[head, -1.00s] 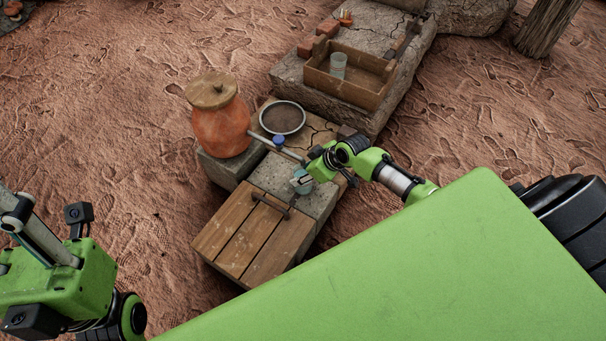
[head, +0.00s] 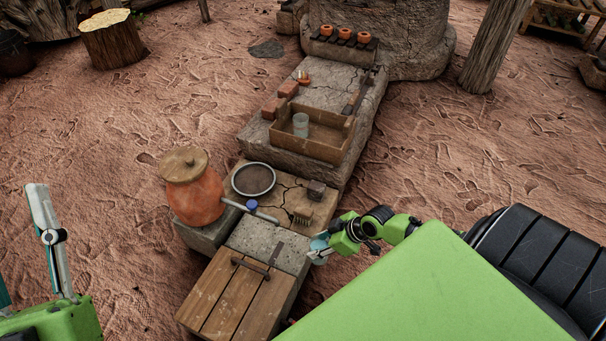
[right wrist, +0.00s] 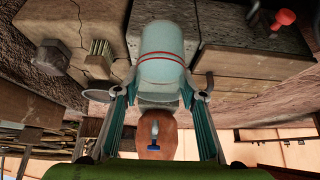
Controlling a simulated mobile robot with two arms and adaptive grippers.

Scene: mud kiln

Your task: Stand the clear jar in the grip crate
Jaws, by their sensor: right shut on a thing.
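My right gripper (head: 318,247) is shut on a pale, see-through jar (head: 319,243). In the right wrist view the jar (right wrist: 163,66), with a thin red band, lies between the two fingers (right wrist: 160,98). In the head view it is held by the right edge of the stone slab; its height above is hard to judge. The open wooden crate (head: 333,151) sits on the far stone ledge, with another clear vessel (head: 300,124) upright at its left. My left gripper (head: 48,235) is partly in view at the left, away from these things; its opening is unclear.
A lidded clay pot (head: 194,196), a round dark pan (head: 253,180), a blue-knobbed tap (head: 252,206) and a brush (head: 302,216) stand between me and the crate. Bricks (head: 273,109) lie left of the crate. A wooden hatch (head: 225,300) is in front.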

